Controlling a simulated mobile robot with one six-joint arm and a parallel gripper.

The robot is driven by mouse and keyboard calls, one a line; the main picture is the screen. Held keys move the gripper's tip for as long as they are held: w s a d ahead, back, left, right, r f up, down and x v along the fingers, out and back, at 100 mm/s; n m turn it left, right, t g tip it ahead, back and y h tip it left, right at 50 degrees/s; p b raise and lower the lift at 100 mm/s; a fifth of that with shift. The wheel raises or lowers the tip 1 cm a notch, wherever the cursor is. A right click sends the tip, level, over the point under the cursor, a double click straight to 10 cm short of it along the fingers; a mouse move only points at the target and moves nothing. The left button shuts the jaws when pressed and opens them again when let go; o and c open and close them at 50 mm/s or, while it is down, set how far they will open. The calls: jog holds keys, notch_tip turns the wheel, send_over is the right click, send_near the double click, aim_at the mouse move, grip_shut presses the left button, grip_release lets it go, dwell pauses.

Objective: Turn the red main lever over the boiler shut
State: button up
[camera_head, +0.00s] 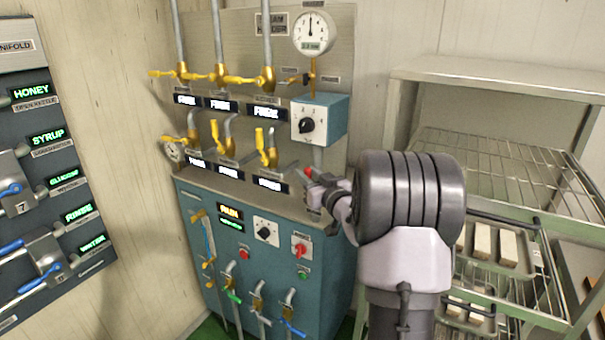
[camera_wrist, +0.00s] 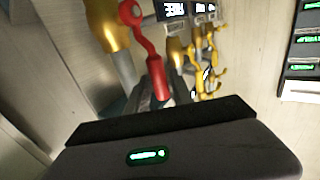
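The red main lever shows in the wrist view (camera_wrist: 159,84) as a red bar with a ringed end at the top, beside a thick brass valve body. In the head view only a small red bit of it (camera_head: 308,171) shows at the right edge of the steam panel, past my gripper. My gripper (camera_head: 314,187) reaches the lever from the right. In the wrist view the grey fingers (camera_wrist: 164,92) lie close on both sides of the lever's near end and look closed on it. My wrist hides most of the lever in the head view.
Brass valves with yellow handles (camera_head: 220,76) line the panel to the left. A teal box with a black knob (camera_head: 320,120) and a round gauge (camera_head: 311,33) sit above. A wire rack (camera_head: 500,165) with trays stands at right. A manifold with blue levers (camera_head: 12,190) is at far left.

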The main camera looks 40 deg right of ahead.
jog(key=shift+w+d, duration=0.15)
jog(key=shift+w, duration=0.65)
jog(key=shift+w+d, duration=0.15)
jog(key=shift+w, duration=0.6)
grip_shut()
